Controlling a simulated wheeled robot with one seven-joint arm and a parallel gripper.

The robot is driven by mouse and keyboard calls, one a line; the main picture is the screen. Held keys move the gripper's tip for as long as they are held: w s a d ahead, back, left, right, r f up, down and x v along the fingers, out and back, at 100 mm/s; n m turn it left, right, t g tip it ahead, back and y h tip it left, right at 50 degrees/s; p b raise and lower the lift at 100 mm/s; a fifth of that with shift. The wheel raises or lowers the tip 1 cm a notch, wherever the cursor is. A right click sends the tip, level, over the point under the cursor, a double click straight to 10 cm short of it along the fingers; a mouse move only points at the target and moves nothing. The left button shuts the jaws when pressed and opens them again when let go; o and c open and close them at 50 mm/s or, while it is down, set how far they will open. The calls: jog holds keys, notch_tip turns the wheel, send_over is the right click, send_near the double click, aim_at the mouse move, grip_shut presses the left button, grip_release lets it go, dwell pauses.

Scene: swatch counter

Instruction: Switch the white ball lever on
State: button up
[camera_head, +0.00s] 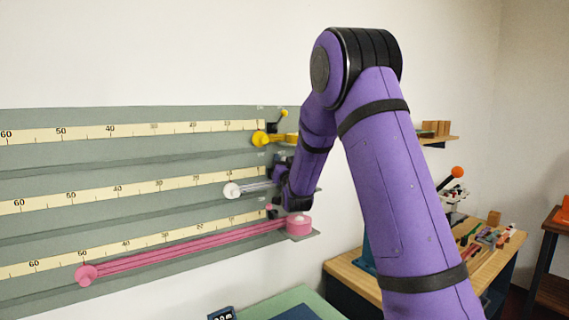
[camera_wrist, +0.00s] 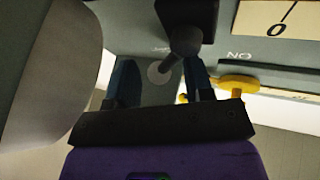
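In the wrist view a dim, pale round knob (camera_wrist: 160,74), apparently the white ball, shows at the end of a dark stem from a black pivot (camera_wrist: 186,40) on a dark block. My gripper (camera_wrist: 161,64) is open, its two blue fingers on either side of the knob with gaps visible. I cannot tell how deep the knob sits between them. Upside-down "ON" lettering (camera_wrist: 240,57) is on the panel to the right. In the head view my gripper (camera_head: 279,172) is at the right end of the middle row and hides this lever.
The grey wall panel (camera_head: 120,155) has ruled rows with a yellow knob (camera_head: 260,138), a white knob (camera_head: 231,190) and a pink knob (camera_head: 86,275). A small yellow ball lever (camera_head: 284,113) stands above.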

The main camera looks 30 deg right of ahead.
jog(key=c, duration=0.7)
jog(key=shift+a+r+n+t+y, duration=0.1)
jog(key=shift+a+n+t+y, duration=0.2)
jog(key=shift+n, duration=0.45)
jog(key=shift+a+r+n+t+y, duration=0.1)
jog(key=shift+n+t+y, duration=0.2)
jog(key=shift+n+y, duration=0.35)
jog(key=shift+a+r+n+t+y, duration=0.15)
jog(key=shift+n+t+y, duration=0.15)
jog(key=shift+n, duration=0.6)
jog(key=shift+s+f, duration=0.1)
jog(key=shift+f, duration=0.05)
jog(key=o, duration=0.9)
jog(key=v, duration=1)
jog(key=shift+s+a+f, duration=0.15)
jog(key=shift+s+f, duration=0.05)
jog(key=shift+s, duration=0.1)
